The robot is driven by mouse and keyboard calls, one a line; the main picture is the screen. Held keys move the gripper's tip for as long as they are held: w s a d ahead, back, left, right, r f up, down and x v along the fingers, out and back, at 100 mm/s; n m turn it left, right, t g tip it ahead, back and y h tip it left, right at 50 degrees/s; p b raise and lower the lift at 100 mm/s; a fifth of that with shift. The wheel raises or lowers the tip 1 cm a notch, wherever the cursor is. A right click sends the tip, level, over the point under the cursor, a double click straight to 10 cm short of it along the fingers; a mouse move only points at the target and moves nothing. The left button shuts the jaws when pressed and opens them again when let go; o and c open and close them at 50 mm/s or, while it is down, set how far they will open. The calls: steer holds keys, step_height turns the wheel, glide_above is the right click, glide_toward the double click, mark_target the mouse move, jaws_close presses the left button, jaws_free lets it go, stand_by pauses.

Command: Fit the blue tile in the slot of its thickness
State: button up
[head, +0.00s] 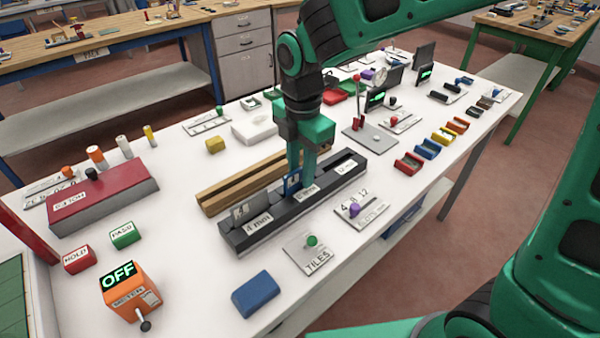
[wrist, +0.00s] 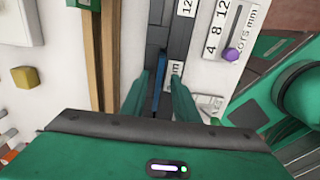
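The blue tile (head: 291,184) stands upright in the middle part of the dark slotted rack (head: 268,228), with its lower part hidden. In the wrist view the tile (wrist: 157,78) is a thin blue strip lying along the rack, between my fingers. My gripper (head: 302,175) points down over the rack; in the wrist view its fingertips (wrist: 161,75) are apart, with a visible gap beside the tile. The rack's near label reads 4 mm, and its far label appears to read 12; the middle label is partly covered. A grey tile (head: 244,211) stands at the 4 mm end.
A wooden grooved block (head: 222,191) lies behind the rack. A tiles panel with a green knob (head: 311,241) and a slider panel with a purple knob (head: 356,208) stand in front. A blue block (head: 256,293) and orange OFF box (head: 128,290) are nearer; white table is clear between them.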

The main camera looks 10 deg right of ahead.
step_height(320, 180, up, 9)
steer(key=shift+f, duration=0.1)
steer(key=shift+d, duration=0.15)
stand_by(0.4)
steer(key=s+d+f+m, duration=0.1)
steer(key=s+d+m, duration=0.2)
steer(key=d+m, duration=0.7)
steer(key=s+d+f+m, duration=0.1)
steer(key=s+d+m, duration=0.35)
steer(key=d, duration=0.85)
steer(key=s+d+f+m, duration=0.5)
steer(key=s+d+m, duration=0.6)
steer(key=m, duration=0.5)
steer(key=shift+s+d+m, duration=0.35)
steer(key=shift+s, duration=0.8)
